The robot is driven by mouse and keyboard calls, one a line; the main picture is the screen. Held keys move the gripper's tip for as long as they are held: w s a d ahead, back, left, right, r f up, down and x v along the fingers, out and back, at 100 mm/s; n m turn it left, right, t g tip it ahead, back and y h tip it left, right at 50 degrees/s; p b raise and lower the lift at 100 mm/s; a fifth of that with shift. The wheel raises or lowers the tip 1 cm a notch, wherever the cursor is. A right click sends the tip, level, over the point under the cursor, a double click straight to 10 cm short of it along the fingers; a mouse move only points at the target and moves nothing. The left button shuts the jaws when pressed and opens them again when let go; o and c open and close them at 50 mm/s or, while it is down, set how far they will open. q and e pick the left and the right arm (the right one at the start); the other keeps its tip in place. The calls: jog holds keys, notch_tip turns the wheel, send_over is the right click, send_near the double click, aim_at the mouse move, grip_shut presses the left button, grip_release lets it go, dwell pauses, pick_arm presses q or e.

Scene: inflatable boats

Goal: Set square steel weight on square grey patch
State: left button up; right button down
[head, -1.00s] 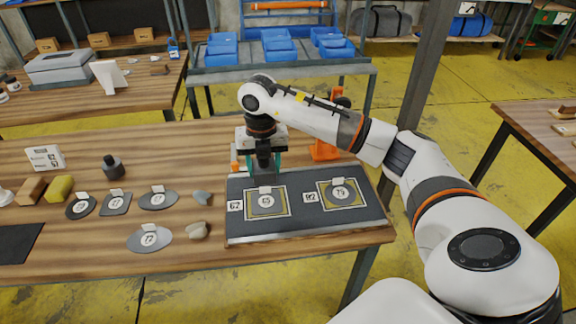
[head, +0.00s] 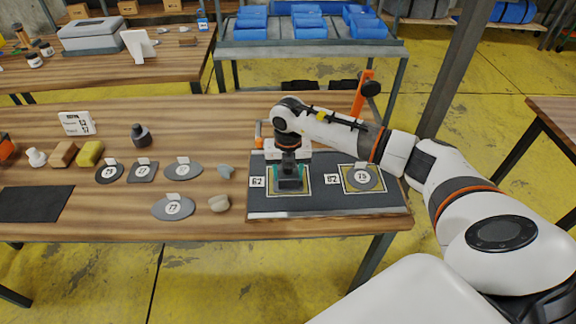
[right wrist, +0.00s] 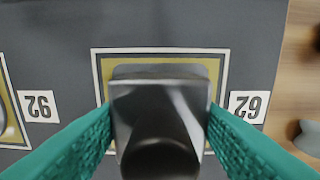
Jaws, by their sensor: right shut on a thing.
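My right gripper (head: 290,186) points straight down over the left marked square of the dark mat. Its teal fingers are shut on the square steel weight (right wrist: 160,112), a shiny block with a dark round knob. The square grey patch (right wrist: 160,69) lies under the weight on a yellowish square with a white outline. Only its far edge shows past the block; the rest is hidden. The weight is roughly centred sideways over the patch. I cannot tell whether it touches the patch. My left gripper is not in view.
The mat (head: 330,203) also carries a round grey patch (head: 375,181) on its right square. Several grey patches, such as the oval one (head: 160,208), and a stone (head: 219,203) lie left of it. An orange clamp (head: 361,95) stands behind.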

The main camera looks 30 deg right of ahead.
jog(key=shift+r, duration=0.1)
jog(key=c, duration=0.6)
grip_release()
jog(key=shift+r, duration=0.2)
notch_tip(320, 180, up, 12)
jog(key=shift+f+b, duration=0.2)
jog(key=shift+b, duration=0.75)
